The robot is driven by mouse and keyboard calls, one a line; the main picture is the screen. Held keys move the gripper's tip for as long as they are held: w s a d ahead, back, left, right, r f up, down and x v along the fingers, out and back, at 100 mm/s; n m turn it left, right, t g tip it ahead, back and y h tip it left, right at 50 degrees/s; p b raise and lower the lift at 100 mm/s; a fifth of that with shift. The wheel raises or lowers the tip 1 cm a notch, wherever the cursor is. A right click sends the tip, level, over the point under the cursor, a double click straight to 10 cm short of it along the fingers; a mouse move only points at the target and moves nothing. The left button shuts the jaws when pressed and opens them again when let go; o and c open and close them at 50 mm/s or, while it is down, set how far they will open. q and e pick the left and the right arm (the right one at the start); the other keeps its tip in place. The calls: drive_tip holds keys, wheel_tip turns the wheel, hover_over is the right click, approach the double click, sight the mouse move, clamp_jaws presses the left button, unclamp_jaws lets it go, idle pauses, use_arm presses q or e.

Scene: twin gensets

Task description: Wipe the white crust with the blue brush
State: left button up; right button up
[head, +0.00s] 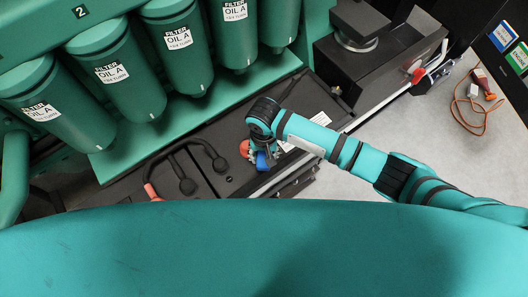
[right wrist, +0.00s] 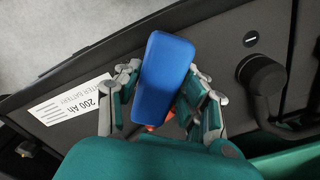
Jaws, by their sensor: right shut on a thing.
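My right gripper (head: 262,153) is over the top of a dark battery (head: 222,135). It is shut on the blue brush (head: 262,162). In the right wrist view the blue brush (right wrist: 166,68) is a rounded blue block between the two fingers of the gripper (right wrist: 162,100). A red part (head: 245,148) shows beside the gripper, and a bit of red-orange shows under the brush in the wrist view. I cannot make out the white crust clearly; the gripper and brush cover that spot. Whether the brush touches the battery, I cannot tell. My left gripper is not in view.
Green oil filters (head: 180,45) hang over the battery's far side. A black cable with dark terminal boots (head: 187,183) lies at its left; one boot (right wrist: 262,75) shows in the wrist view.

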drive_tip(key=shift+f, duration=0.75)
